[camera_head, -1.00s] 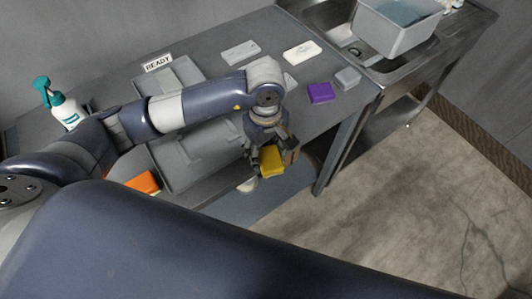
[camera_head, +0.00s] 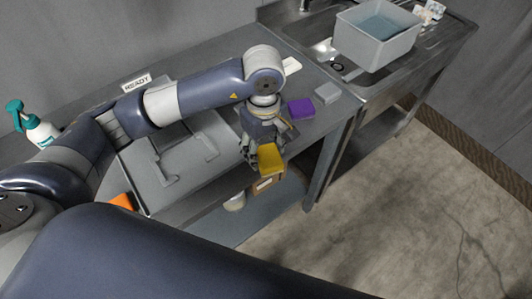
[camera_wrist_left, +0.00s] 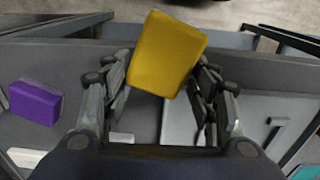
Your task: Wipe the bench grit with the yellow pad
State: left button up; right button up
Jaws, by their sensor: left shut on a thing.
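The yellow pad (camera_head: 271,160) is held in my left gripper (camera_head: 265,150), just beyond the bench's front edge in the head view. In the left wrist view the pad (camera_wrist_left: 166,52) sits tilted between the two fingers of the gripper (camera_wrist_left: 160,75). The grey bench (camera_head: 215,85) runs behind the gripper, and my left arm hides part of its top. I cannot make out grit on the bench in either view. My right gripper is not in view.
A purple block (camera_head: 300,108) and a grey block (camera_head: 327,93) lie near the bench's right end. A grey tray-like piece (camera_head: 165,160) lies to the left. A spray bottle (camera_head: 40,130), READY sign (camera_head: 136,83) and water-filled tub (camera_head: 378,45) at the sink stand further back.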

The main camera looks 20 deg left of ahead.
aim_at(264, 149)
pick_arm(q)
jog(key=shift+r, duration=0.65)
notch_tip(264, 149, up, 2)
jog(key=shift+w+r+p, duration=0.1)
jog(key=shift+w+p, duration=0.05)
jog(key=shift+p, duration=0.4)
jog(key=shift+r, duration=0.6)
